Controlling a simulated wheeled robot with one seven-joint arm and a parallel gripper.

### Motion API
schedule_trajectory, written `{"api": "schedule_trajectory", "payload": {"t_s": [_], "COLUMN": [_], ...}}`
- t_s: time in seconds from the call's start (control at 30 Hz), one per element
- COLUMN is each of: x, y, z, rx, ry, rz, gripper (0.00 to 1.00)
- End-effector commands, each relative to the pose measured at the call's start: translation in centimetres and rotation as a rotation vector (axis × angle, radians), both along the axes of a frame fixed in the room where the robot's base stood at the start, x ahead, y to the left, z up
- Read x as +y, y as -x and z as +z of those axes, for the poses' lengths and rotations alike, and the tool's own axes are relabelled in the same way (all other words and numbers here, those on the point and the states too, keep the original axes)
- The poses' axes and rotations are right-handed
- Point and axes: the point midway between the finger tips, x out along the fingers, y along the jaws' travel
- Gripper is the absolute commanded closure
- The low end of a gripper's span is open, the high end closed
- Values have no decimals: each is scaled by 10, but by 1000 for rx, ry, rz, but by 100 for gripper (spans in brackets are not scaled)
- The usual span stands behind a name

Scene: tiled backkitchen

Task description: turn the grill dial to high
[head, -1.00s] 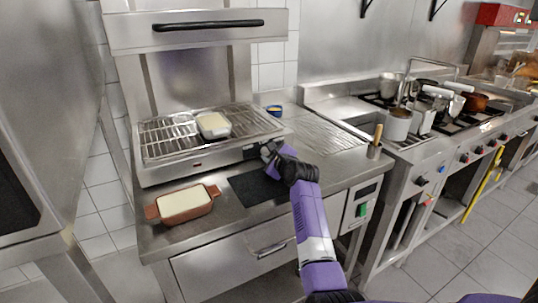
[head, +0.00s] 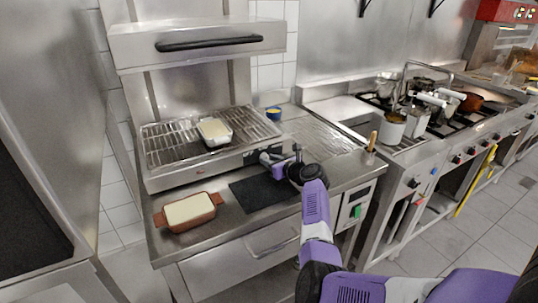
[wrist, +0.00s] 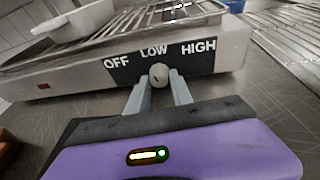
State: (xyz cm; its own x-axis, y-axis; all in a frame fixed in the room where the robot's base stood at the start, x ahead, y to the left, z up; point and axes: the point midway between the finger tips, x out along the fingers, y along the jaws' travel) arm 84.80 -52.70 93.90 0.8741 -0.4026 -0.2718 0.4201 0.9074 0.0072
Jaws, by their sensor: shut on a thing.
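The grill dial (wrist: 158,75) is a small pale knob on the grill's front. It sits at the lower edge of a dark label panel (wrist: 130,66) reading OFF, LOW and HIGH from left to right, just under LOW. The direction of the dial's pointer is too small to tell. My gripper (wrist: 160,88) is shut on the dial, with one grey finger on each side. In the head view my gripper (head: 266,159) reaches the right part of the grill's front and hides the dial.
The grill rack (head: 166,148) holds a white dish (head: 215,131). A brown dish with pale filling (head: 189,211) stands on the counter at the left front. A dark mat (head: 258,193) lies below my gripper. A blue bowl (head: 273,114) stands behind, right of the grill.

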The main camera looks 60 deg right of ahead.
Motion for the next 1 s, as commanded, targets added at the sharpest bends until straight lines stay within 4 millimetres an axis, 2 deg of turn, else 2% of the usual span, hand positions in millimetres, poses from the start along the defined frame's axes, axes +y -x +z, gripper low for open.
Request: {"api": "schedule_trajectory", "payload": {"t_s": [0.2, 0.5, 1.0], "x": [0, 0, 1], "y": [0, 0, -1], "z": [0, -1, -3], "rx": [-91, -174, -204], "ry": [-156, -288, -339], "rz": [2, 4, 5], "gripper": [100, 100, 100]}}
